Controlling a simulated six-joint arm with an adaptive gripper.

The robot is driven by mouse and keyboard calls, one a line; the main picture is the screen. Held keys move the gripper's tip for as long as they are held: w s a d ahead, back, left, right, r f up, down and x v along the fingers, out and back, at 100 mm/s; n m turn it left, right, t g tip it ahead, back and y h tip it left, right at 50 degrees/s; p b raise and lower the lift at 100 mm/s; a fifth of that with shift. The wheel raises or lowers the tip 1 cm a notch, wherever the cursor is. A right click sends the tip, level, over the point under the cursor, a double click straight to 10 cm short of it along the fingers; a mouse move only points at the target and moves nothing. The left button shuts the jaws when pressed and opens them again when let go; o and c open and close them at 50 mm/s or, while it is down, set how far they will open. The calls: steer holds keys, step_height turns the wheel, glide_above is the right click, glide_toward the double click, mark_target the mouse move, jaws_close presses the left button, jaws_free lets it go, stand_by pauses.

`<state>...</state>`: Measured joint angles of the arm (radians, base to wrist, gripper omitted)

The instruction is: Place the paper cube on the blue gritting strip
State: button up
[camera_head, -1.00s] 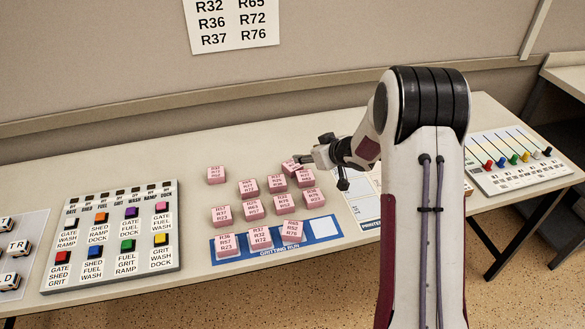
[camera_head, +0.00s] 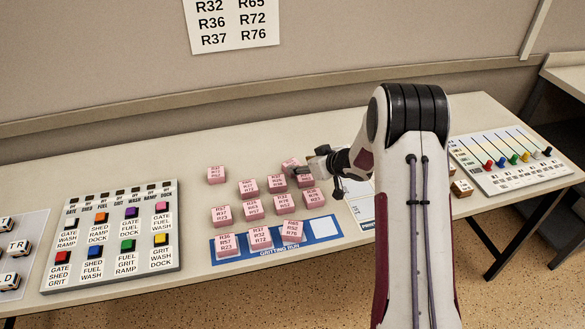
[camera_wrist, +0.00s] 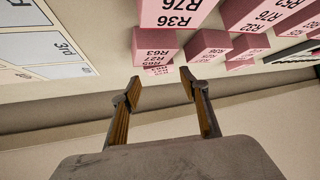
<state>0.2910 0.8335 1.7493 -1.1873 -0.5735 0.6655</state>
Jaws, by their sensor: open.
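Several pink paper cubes (camera_head: 250,187) with printed route numbers stand in loose rows on the table. The blue gritting strip (camera_head: 324,228) lies at the front; pink cubes stand on its left and middle parts, and a white square at its right end is bare. My gripper (camera_head: 300,171) is at the back right of the cubes, close to the rear ones, and partly hides them. In the wrist view my gripper (camera_wrist: 158,88) is open, its fingers apart with nothing held. A pink cube (camera_wrist: 155,45) shows just beyond the gap between them; I cannot tell if they touch it.
A board of coloured buttons (camera_head: 110,240) stands at the left. A panel of coloured sliders (camera_head: 512,160) stands at the right. A printed white sheet (camera_head: 361,209) lies right of the strip. The table is clear behind the cubes at the left.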

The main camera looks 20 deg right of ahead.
mark_target(292, 164)
steer(key=shift+w+a+f, duration=0.2)
steer(key=shift+w+f, duration=0.2)
steer(key=shift+w, duration=0.1)
steer(key=shift+w+f, duration=0.1)
steer(key=shift+x, duration=2.5)
steer(key=c, duration=1)
steer(key=shift+r, duration=0.25)
steer(key=shift+r, duration=4.85)
